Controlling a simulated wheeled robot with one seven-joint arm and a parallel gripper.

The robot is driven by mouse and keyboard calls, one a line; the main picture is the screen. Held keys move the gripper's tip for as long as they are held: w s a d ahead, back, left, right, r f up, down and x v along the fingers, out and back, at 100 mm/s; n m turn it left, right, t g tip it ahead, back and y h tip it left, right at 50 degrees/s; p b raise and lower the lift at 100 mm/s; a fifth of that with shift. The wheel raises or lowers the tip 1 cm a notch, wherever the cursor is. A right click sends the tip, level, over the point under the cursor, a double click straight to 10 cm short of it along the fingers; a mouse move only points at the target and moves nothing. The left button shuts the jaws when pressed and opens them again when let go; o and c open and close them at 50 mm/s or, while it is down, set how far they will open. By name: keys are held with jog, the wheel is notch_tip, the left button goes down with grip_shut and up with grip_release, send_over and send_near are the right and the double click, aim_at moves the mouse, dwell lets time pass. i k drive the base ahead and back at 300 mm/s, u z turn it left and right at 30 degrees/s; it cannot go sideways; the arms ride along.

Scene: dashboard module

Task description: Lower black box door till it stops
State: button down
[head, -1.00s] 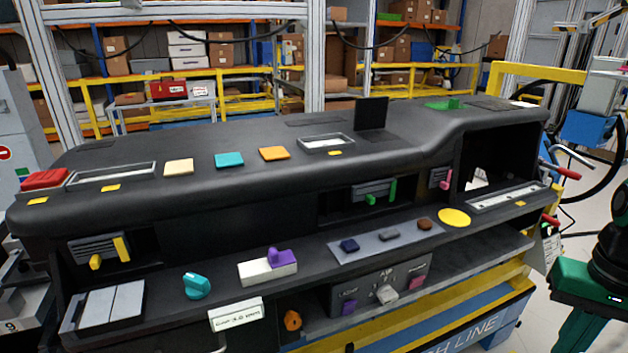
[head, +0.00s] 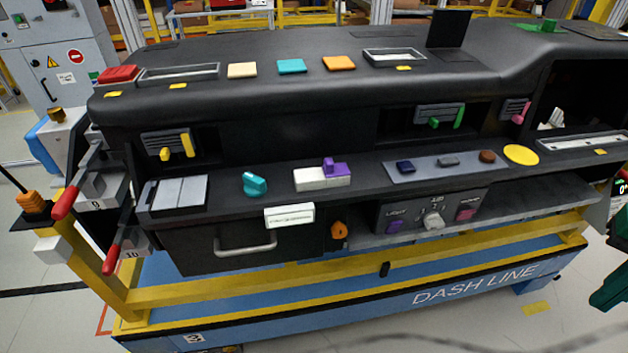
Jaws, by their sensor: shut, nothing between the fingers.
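The black box door (head: 285,250) is a dark flat panel under the left part of the dashboard ledge, in the head view. A curved silver bar handle (head: 245,250) runs across its lower part. The panel looks upright and closed, and I see no opening behind it. A white label plate (head: 289,216) hangs from the ledge at its upper right. My gripper does not show in the view, and nothing touches the door or its handle.
A yellow frame rail (head: 300,265) runs below the door above a blue base (head: 340,315). Red-tipped levers (head: 66,203) stick out at the left. An orange knob (head: 338,230) sits right of the door. Grey floor (head: 50,310) is clear at front left.

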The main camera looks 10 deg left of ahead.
aim_at(211, 249)
jog(key=u, duration=0.05)
jog(key=k, duration=0.5)
jog(key=u, duration=0.75)
jog(key=i, duration=0.6)
jog(key=u, duration=0.45)
jog(key=k, duration=0.7)
jog(key=i, duration=0.2)
